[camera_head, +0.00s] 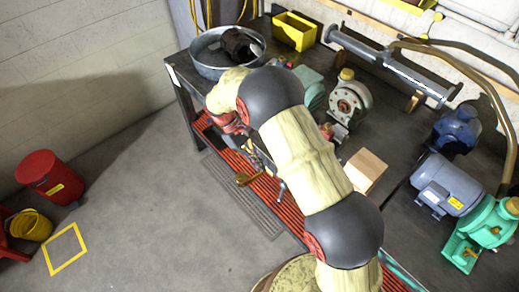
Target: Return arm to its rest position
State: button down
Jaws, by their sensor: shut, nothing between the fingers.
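My arm, with cream sleeves and dark round joints, reaches from the bottom right up to the left over the workbench (397,142), then bends back down at its red wrist part. My gripper (264,161) is partly hidden under the forearm near the bench's front edge. It looks shut and empty, though its fingers are small and unclear here. A brass-coloured piece and a silver piece show close by it, above the red grating.
The bench holds a metal tub (208,62), yellow bin (294,31), green pump (348,101), wooden block (364,169), blue-grey motor (446,185) and green machine (485,235). A red can (50,177) and yellow bucket (30,226) stand left. The floor between is clear.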

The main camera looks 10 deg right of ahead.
jog(key=s+d+r+m+t+y+b, duration=0.2)
jog(key=s+d+r+m+t+b, duration=0.1)
jog(key=s+r, duration=0.7)
jog(key=s+d+r+m+t+y+b, duration=0.3)
jog(key=s+d+r+m+t, duration=0.3)
jog(key=s+d+r, duration=0.3)
notch_tip(320, 180, up, 4)
jog(key=shift+s+d+r+t+y+b, duration=0.3)
jog(key=shift+s+t, duration=0.6)
jog(key=shift+s, duration=0.35)
